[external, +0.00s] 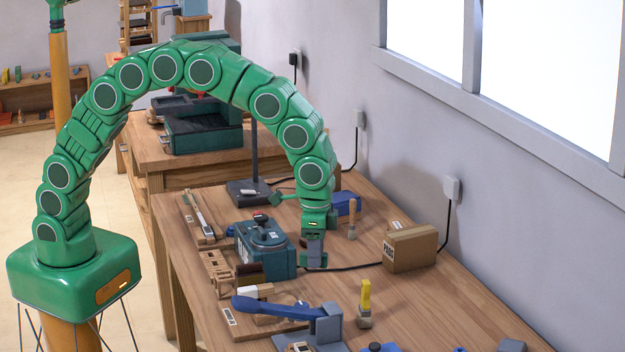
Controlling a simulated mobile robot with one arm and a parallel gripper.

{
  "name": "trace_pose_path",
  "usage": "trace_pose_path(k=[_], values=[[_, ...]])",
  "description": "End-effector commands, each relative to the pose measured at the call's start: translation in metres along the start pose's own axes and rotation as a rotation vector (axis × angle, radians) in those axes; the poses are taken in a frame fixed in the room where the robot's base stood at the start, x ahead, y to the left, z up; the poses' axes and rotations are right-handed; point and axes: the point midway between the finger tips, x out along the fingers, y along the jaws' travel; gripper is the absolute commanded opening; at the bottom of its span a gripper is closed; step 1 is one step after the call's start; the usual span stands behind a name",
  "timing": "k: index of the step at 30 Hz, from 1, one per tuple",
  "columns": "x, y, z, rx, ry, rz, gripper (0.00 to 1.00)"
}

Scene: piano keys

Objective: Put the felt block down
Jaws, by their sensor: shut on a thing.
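My gripper (315,262) points down over the workbench, just right of the teal machine box. It is shut on a small grey block (315,246), which I take to be the felt block. The block is small here and partly covered by the fingers. I cannot tell whether its underside touches the bench or hangs just above it.
The teal box (266,252) stands close on the left. A cardboard box (410,248) stands to the right, with a black cable (350,267) near my gripper. A wooden peg (352,220) and blue block (343,206) are behind. A yellow-handled brush (365,300) and blue-handled tool (275,308) are in front.

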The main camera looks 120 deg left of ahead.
Motion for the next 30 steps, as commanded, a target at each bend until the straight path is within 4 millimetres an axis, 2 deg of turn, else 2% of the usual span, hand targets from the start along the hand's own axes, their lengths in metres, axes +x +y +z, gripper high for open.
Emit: trace_pose_path(k=[1, 3, 15, 21, 26, 30], values=[[0.003, -0.019, 0.000, -0.040, 0.000, 0.000, 0.00], [0.006, -0.042, 0.000, -0.089, 0.001, 0.000, 0.00], [0.025, -0.164, 0.020, -0.362, -0.001, 0.002, 0.00], [0.031, -0.199, 0.029, -0.445, 0.001, 0.002, 0.00], [0.034, -0.208, 0.033, -0.469, 0.000, 0.002, 0.00], [0.046, -0.209, 0.034, -0.472, -0.003, 0.002, 0.00]])
